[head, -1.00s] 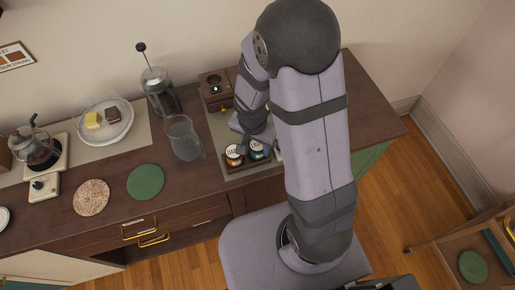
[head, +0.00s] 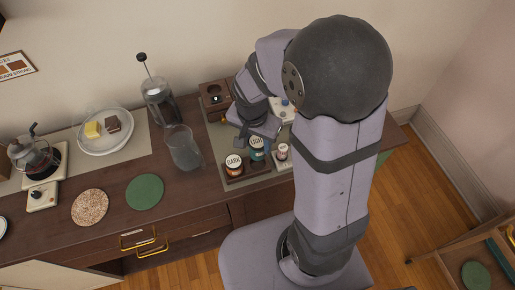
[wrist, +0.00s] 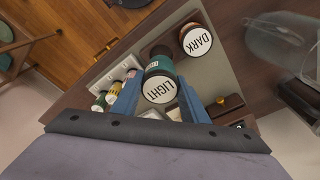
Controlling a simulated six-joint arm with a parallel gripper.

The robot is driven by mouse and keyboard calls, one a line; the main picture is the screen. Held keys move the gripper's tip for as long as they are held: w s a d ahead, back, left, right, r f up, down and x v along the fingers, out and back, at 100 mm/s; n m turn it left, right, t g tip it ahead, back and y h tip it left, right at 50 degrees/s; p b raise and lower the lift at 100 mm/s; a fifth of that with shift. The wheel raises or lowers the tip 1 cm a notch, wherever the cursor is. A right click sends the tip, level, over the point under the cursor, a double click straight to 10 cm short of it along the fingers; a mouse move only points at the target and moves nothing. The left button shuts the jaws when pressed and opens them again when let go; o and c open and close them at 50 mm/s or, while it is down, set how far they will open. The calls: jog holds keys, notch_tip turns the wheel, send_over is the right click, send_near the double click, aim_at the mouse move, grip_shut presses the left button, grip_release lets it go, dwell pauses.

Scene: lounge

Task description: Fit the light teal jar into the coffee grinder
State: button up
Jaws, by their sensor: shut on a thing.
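The light teal jar (head: 257,154), with a white lid marked LIGHT, is between the fingers of my gripper (wrist: 158,94). In the wrist view the jar (wrist: 157,67) shows lid towards the camera, with a blue finger on each side. It appears raised above the dark wooden rack (head: 247,177), where a round recess shows beside it. The coffee grinder (head: 213,90) is a brown wooden box with a dark round opening on top, behind and left of my gripper. In the wrist view it is partly seen with a brass knob (wrist: 220,100).
The DARK jar (head: 234,165) stands in the rack, close left of the held jar. A clear glass pitcher (head: 183,148) and a French press (head: 159,100) stand left of the grinder.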

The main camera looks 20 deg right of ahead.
aim_at(256, 138)
jog(key=shift+r, duration=1.35)
jog(key=shift+w+a+r, duration=0.1)
jog(key=shift+w+r, duration=0.2)
jog(key=shift+w, duration=0.25)
jog(key=w+a+r+n+p, duration=0.1)
jog(key=w+n+p, duration=0.3)
jog(key=w, duration=0.5)
jog(key=w+a+r+n+y+p, duration=0.1)
jog(key=w+a+r+n+p, duration=0.1)
jog(key=w, duration=0.8)
jog(key=w+a+r+n+p, duration=0.1)
jog(key=w+a+n+p, duration=0.2)
jog(key=w, duration=0.7)
jog(key=shift+r+n+t+y+p, duration=0.15)
jog(key=shift+n+t+y+p, duration=0.15)
jog(key=shift+n+p, duration=1.1)
jog(key=shift+f+b, duration=2.15)
jog(key=shift+f, duration=0.95)
jog(key=shift+f+b, duration=0.9)
jog(key=shift+f, duration=0.45)
